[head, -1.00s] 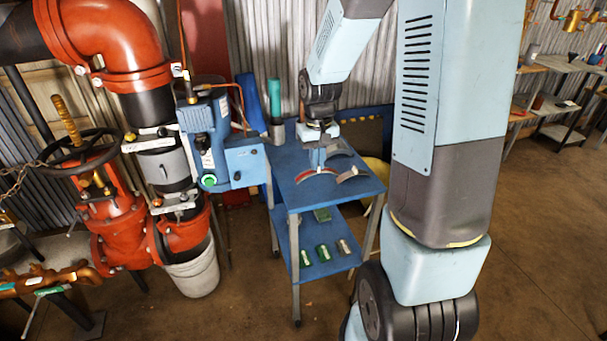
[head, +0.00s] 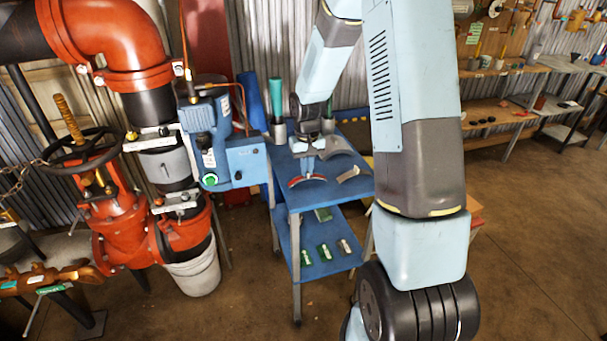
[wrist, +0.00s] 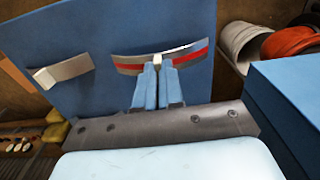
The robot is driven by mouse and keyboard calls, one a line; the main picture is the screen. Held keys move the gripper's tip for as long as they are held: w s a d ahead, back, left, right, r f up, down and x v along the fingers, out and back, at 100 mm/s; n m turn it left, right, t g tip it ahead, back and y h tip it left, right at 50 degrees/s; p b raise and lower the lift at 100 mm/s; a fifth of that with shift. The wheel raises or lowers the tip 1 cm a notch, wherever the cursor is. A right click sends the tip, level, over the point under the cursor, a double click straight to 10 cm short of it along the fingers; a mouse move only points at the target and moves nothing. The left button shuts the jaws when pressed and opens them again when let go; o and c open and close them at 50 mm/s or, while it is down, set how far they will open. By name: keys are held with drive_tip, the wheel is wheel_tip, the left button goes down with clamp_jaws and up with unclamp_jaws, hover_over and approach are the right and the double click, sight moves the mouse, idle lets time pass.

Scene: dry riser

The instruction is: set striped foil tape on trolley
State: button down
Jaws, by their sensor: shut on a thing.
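The striped foil tape (head: 295,181) is a curved grey strip with a red band. It shows clearly in the wrist view (wrist: 196,57), crossing my fingertips. My gripper (head: 308,172) is shut on the middle of it; the fingers (wrist: 157,72) hide part of the strip. The tape is over the blue top of the trolley (head: 335,190), towards its left front. I cannot tell whether it touches the top. The trolley top also fills much of the wrist view (wrist: 110,45).
A plain curved strip (head: 349,174) lies on the trolley top, right of the tape. A larger grey curved piece (head: 338,147) is behind. A blue pump unit (head: 225,150) and white bucket (head: 195,272) are left of the trolley.

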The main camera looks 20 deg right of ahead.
wheel_tip(320, 180, down, 2)
drive_tip(key=shift+f, duration=0.1)
drive_tip(key=c, duration=1.3)
unclamp_jaws()
wheel_tip(320, 180, up, 12)
drive_tip(key=s+r+t, duration=0.3)
drive_tip(key=s+r, duration=1)
drive_tip(key=r, duration=0.2)
drive_tip(key=s+r+t, duration=0.1)
drive_tip(key=s, duration=0.4)
drive_tip(key=s+r, duration=0.2)
drive_tip(key=s, duration=0.3)
drive_tip(key=s+r+t, duration=0.1)
drive_tip(key=s+r, duration=0.1)
drive_tip(key=s, duration=0.3)
drive_tip(key=shift+s+a+t, duration=0.2)
drive_tip(key=shift+a+t, duration=0.1)
drive_tip(key=shift+a, duration=0.05)
